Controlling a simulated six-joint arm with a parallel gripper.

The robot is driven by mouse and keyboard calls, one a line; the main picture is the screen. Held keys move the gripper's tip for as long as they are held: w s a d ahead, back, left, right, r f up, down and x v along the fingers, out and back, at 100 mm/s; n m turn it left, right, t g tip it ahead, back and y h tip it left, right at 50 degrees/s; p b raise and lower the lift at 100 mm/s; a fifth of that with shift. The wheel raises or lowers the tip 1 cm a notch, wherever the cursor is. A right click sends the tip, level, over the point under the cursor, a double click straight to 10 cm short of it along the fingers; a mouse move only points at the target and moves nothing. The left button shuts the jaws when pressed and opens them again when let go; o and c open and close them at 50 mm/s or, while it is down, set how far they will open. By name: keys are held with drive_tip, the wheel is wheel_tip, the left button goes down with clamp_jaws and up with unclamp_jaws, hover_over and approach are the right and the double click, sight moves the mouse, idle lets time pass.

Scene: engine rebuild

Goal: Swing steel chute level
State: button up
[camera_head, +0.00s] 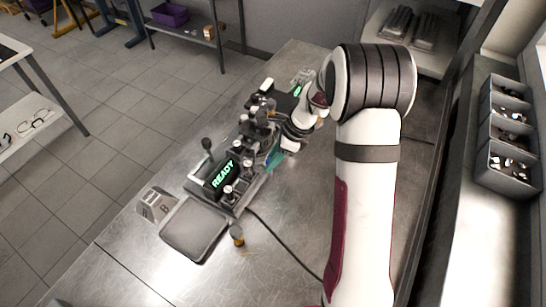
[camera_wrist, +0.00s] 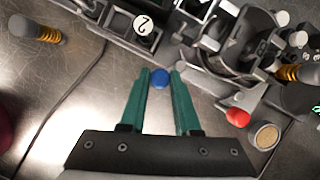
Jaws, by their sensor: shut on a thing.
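A grey machine (camera_head: 240,165) with posts, clamps and a lit "READY" display stands on the steel bench. My gripper (camera_wrist: 161,74), with teal fingers, is at the machine's right side; the teal also shows in the head view (camera_head: 274,158). Its fingertips are closed on a small round blue knob (camera_wrist: 160,79). An angled grey metal piece (camera_wrist: 222,99) lies just right of the fingers and carries a red knob (camera_wrist: 237,117). I cannot tell whether this piece is the steel chute, or what the blue knob is fixed to. My wrist hides part of the machine in the head view.
A flat grey tray (camera_head: 194,229) and a box marked B (camera_head: 157,205) sit at the machine's near end. A gold-banded peg (camera_head: 237,235) stands nearby. A black cable (camera_head: 285,247) crosses the bench. Grey bins of parts (camera_head: 508,135) stand at the right.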

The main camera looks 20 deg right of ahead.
clamp_jaws()
drive_tip(key=shift+w+d+n+g+h, duration=0.25)
drive_tip(key=shift+w+d+n+g, duration=0.45)
drive_tip(key=shift+n, duration=1.95)
drive_tip(key=shift+w+d+n+g+h, duration=0.2)
drive_tip(key=shift+w+d+n+g, duration=0.5)
drive_tip(key=shift+n, duration=1.9)
drive_tip(key=shift+w+d+n+g+h, duration=0.3)
drive_tip(key=shift+w+n+g, duration=0.75)
drive_tip(key=shift+n, duration=1.6)
drive_tip(key=shift+s+g, duration=0.2)
drive_tip(key=shift+g, duration=0.05)
drive_tip(key=o, duration=0.9)
unclamp_jaws()
